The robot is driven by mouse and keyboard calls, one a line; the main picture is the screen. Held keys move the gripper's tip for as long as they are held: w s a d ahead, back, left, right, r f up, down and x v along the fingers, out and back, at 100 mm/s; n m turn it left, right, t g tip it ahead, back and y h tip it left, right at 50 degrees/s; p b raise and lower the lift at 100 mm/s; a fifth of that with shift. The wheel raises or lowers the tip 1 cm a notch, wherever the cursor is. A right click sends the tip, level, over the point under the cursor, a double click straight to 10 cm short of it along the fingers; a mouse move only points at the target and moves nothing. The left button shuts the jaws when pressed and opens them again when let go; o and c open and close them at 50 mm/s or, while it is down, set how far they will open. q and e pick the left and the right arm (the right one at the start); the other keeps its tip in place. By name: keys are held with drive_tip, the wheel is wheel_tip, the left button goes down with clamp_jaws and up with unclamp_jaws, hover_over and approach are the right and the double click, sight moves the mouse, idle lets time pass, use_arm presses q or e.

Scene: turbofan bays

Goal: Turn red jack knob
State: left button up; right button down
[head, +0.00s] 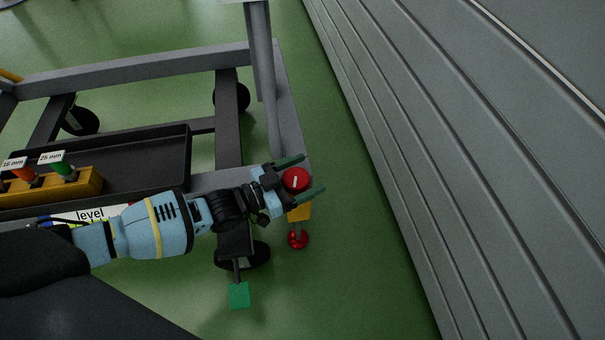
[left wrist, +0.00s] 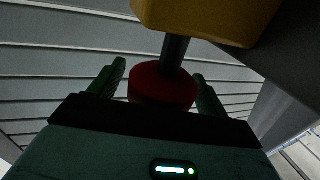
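The red jack knob (head: 296,180) is a round disc with a white mark on top, at the corner of the grey cart frame in the head view. It sits above a yellow block (head: 299,214). My left gripper (head: 312,174) is open, with one dark green finger on each side of the knob. In the left wrist view the red knob (left wrist: 160,88) lies between the fingers, on a grey stem from the yellow block (left wrist: 205,18). A gap shows at the left finger; contact at the right finger cannot be told. My right gripper is not in view.
The grey cart frame (head: 130,69) stands on wheels on a green floor. A black tray (head: 150,150) and a yellow holder (head: 85,186) with labelled tools lie left. A red foot (head: 298,240) and a green block (head: 239,295) are below. A ribbed grey wall (head: 440,150) bounds the right.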

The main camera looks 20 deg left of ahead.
sight(284, 184)
use_arm(q)
drive_tip(key=p+v, duration=0.3)
drive_tip(key=v, duration=0.4)
drive_tip(key=shift+s+a, duration=0.25)
drive_tip(key=shift+s, duration=0.1)
idle(0.4)
drive_tip(key=shift+r, duration=0.1)
